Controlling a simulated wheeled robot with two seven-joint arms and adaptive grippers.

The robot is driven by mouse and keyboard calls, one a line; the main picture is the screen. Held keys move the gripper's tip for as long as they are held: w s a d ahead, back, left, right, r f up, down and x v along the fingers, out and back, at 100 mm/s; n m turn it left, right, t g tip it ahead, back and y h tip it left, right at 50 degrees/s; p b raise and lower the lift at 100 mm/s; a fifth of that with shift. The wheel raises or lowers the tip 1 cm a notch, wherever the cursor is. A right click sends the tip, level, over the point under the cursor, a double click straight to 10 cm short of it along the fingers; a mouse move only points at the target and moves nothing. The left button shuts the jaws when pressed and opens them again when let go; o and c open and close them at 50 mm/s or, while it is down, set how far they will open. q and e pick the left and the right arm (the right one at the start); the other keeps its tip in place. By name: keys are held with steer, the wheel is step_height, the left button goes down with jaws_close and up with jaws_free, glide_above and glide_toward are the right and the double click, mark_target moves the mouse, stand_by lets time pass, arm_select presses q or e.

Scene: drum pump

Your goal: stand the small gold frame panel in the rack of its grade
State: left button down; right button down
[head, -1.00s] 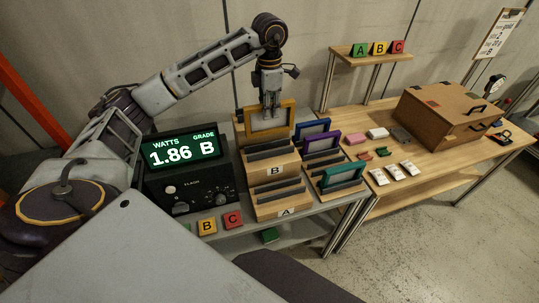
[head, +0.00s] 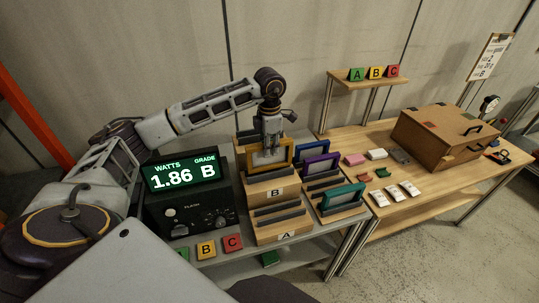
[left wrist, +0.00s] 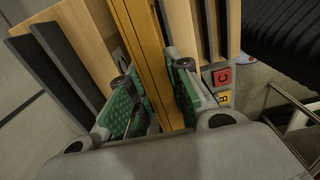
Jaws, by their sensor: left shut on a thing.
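The small gold frame panel (head: 288,153) is upright at the rack tier labelled B (head: 254,190). My left gripper (head: 271,144) is shut on its top edge from above. In the left wrist view the gold panel (left wrist: 150,50) runs between the green pads of the left gripper (left wrist: 155,90), beside dark slot bars. The panel's lower edge is at the dark bars of tier B; whether it is fully seated I cannot tell. The tester display (head: 184,174) reads 1.86 watts, grade B. My right gripper is not in view.
The empty tier labelled A (head: 262,238) is in front. Blue (head: 312,146), purple (head: 318,161) and teal (head: 342,196) frames stand in slots to the right. Coloured grade blocks (head: 206,249) lie below the tester. A wooden box (head: 432,136) stands on the right table.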

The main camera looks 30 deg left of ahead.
mark_target(269, 165)
arm_select(q)
steer(key=shift+f+p, duration=0.3)
steer(key=shift+f, duration=1.55)
steer(key=shift+f, duration=0.2)
steer(key=c, duration=1.3)
jaws_free()
steer(key=shift+r, duration=0.25)
steer(key=shift+r, duration=0.4)
steer(key=shift+r+b, duration=0.95)
steer(key=shift+r, duration=4.6)
